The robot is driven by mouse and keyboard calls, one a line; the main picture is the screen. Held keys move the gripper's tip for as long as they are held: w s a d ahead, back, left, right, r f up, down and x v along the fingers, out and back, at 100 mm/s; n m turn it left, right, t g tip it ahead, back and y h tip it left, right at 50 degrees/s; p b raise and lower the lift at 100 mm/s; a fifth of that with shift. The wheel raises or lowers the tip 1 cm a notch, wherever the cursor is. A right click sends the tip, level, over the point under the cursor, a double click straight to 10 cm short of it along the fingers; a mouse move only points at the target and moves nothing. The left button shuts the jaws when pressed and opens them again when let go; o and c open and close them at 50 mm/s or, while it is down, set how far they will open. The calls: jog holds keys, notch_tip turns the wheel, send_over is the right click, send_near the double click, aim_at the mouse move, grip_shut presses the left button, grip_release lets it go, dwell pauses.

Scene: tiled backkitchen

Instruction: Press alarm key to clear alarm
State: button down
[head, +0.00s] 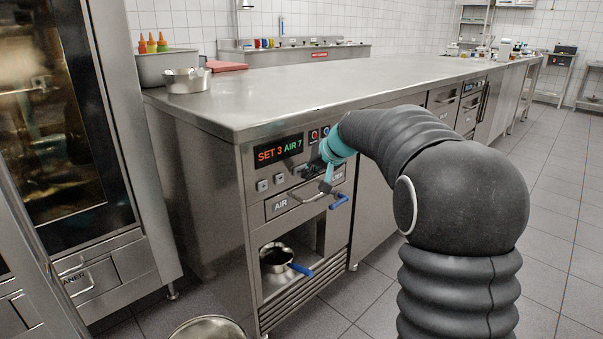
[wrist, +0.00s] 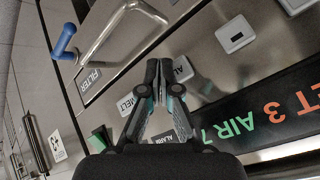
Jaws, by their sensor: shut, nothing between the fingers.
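My gripper (wrist: 158,72) is shut with its fingertips together and empty, close in front of the steel control panel. It also shows in the head view (head: 325,186), below and right of the lit display. In the wrist view a small label (wrist: 164,139) seems to read ALARM, low between the finger linkages. I cannot tell which key is the alarm key, or whether the fingertips touch the panel. The display (head: 278,151) reads SET 3 AIR 7.
A pot (head: 277,258) stands in the lower opening.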

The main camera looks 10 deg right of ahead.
jog(key=shift+s+d, duration=0.25)
jog(key=shift+s, duration=0.15)
jog(key=s+d+b, duration=0.1)
jog(key=s, duration=0.1)
jog(key=s+d+b, duration=0.2)
dwell(0.6)
dwell(0.5)
